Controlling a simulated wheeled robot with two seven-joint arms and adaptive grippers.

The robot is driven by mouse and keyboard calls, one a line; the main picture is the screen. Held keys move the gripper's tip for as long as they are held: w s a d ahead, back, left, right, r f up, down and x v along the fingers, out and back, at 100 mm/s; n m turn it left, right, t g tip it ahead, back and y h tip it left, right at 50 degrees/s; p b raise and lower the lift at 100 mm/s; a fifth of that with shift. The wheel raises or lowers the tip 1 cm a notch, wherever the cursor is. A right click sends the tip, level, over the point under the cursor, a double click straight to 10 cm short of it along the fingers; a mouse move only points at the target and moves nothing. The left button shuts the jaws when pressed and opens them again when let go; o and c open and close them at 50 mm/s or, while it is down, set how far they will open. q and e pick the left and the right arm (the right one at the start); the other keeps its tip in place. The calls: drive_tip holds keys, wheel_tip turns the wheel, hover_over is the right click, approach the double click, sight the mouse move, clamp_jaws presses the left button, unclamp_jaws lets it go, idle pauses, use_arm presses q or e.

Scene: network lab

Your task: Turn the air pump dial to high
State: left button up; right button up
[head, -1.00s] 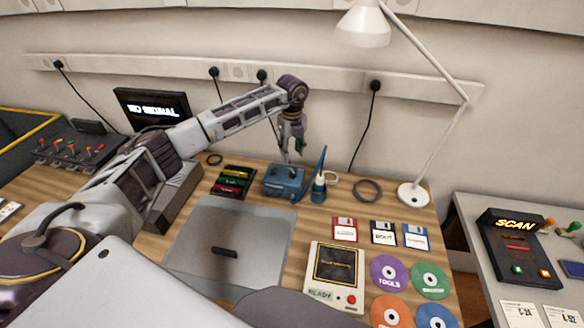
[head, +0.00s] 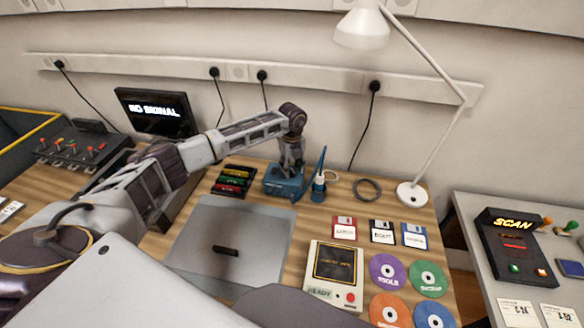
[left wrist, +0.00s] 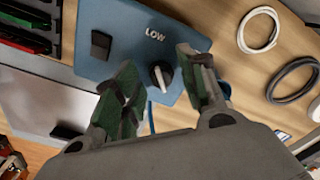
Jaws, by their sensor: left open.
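The air pump is a blue box (head: 284,186) on the wooden bench, also large in the left wrist view (left wrist: 130,20). Its top carries a black dial (left wrist: 160,76) with a white pointer line, and the word LOW is printed above it in that view. A HIGH label is not visible. My left gripper (head: 290,172) is over the pump, pointing down. In the left wrist view its open fingers (left wrist: 157,68) stand on either side of the dial, with gaps visible. In the head view the gripper hides the dial. My right gripper is not in view.
A black rocker switch (left wrist: 101,44) sits on the pump top near the left finger. A blue soldering iron in its holder (head: 319,187) stands close right of the pump. Colored cartridges (head: 233,181) lie left. A grey mat (head: 190,245) is in front.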

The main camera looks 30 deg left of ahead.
use_arm(q)
drive_tip(key=c, duration=0.9)
clamp_jaws()
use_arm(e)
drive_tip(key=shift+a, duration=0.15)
